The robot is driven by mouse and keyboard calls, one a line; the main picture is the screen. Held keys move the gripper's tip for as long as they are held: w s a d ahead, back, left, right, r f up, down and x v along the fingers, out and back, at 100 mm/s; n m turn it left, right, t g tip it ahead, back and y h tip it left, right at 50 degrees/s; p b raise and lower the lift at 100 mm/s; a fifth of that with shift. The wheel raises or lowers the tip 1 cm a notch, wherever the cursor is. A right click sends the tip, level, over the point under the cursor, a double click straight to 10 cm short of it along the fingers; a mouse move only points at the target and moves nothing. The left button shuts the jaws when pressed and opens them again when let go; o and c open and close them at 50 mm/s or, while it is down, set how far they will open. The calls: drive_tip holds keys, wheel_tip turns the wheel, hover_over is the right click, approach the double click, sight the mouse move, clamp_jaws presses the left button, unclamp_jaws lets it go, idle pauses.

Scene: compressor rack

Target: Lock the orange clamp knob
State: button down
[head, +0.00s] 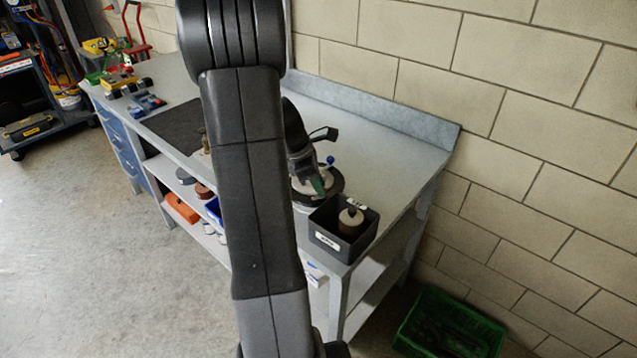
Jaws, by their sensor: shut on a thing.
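My gripper (318,184) is at the round fixture (331,190) near the right end of the workbench. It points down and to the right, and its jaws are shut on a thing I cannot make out. A small green part shows at the fingertips; I cannot tell whether it is a finger pad or something held. The fixture has a dark round base with a pale top. A blue ball (330,160) stands just behind the fingertips. I see no orange clamp knob; my arm and gripper hide part of the fixture.
A black bin (328,248) with a tan round part (351,218) stands at the bench's front right corner. A green crate (405,340) is on the floor. Behind the workbench (400,150) is a block wall. Tools lie at its far left; an orange item (182,208) is on the shelf below.

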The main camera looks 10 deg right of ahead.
drive_tip(key=m, duration=0.1)
drive_tip(key=m+g+p, duration=0.1)
drive_tip(key=m, duration=0.1)
drive_tip(key=m+p, duration=0.1)
drive_tip(key=shift+w+d+r+m+g+y, duration=0.1)
drive_tip(key=shift+w+m+g+y, duration=0.2)
drive_tip(key=shift+m, duration=0.1)
drive_tip(key=m+g+y+p, duration=0.1)
drive_tip(key=m, duration=0.3)
drive_tip(key=shift+w+d, duration=0.1)
drive_tip(key=shift+d, duration=0.05)
drive_tip(key=m+g+y+p, duration=0.1)
drive_tip(key=m, duration=0.3)
drive_tip(key=shift+d, duration=0.15)
drive_tip(key=shift+w+d+m+y, duration=0.1)
drive_tip(key=shift+m+y, duration=0.4)
drive_tip(key=shift+m, duration=0.6)
drive_tip(key=shift+d+m+y, duration=0.1)
drive_tip(key=shift+m+y, duration=0.4)
drive_tip(key=shift+m, duration=0.6)
drive_tip(key=c, duration=1.3)
unclamp_jaws()
drive_tip(key=shift+o, duration=0.2)
drive_tip(key=b+v, duration=0.1)
drive_tip(key=v, duration=1.2)
drive_tip(key=shift+w+r, duration=0.25)
